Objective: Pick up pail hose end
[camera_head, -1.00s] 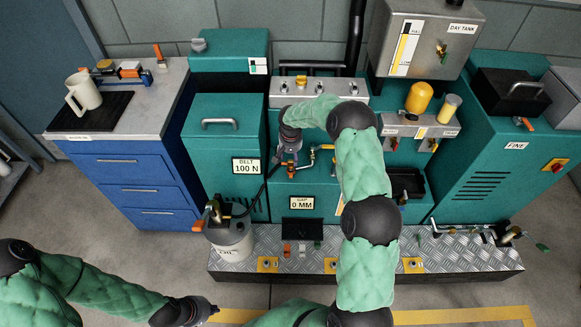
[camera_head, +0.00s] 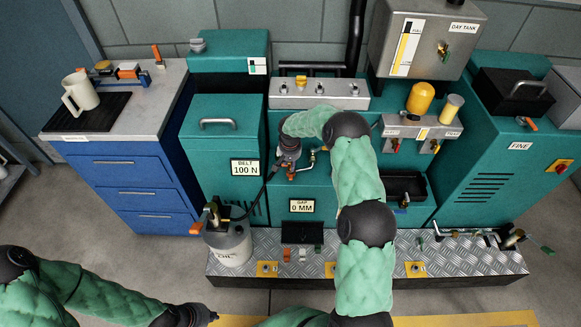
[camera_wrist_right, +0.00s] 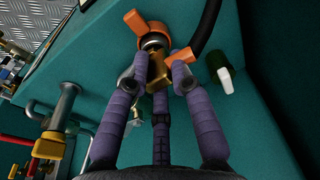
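The white pail (camera_head: 230,243) marked OIL stands at the left end of the metal tread step, with a brass fitting on top. Its black hose (camera_head: 266,186) runs up to my right gripper (camera_head: 290,158) in front of the teal machine. In the right wrist view, the hose end (camera_wrist_right: 157,76) is a brass fitting with orange levers. The purple fingers of my right gripper (camera_wrist_right: 161,68) close in on both sides of it and appear to touch it. My left gripper (camera_head: 210,315) is low at the left, away from the pail; its fingers are too dark to read.
A blue cabinet (camera_head: 130,185) with a white jug (camera_head: 79,92) stands at the left. A black tray (camera_head: 404,187) sits right of my right arm. The tread step (camera_head: 460,262) carries small fittings. A green-and-white piece (camera_wrist_right: 225,78) is near the right fingers.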

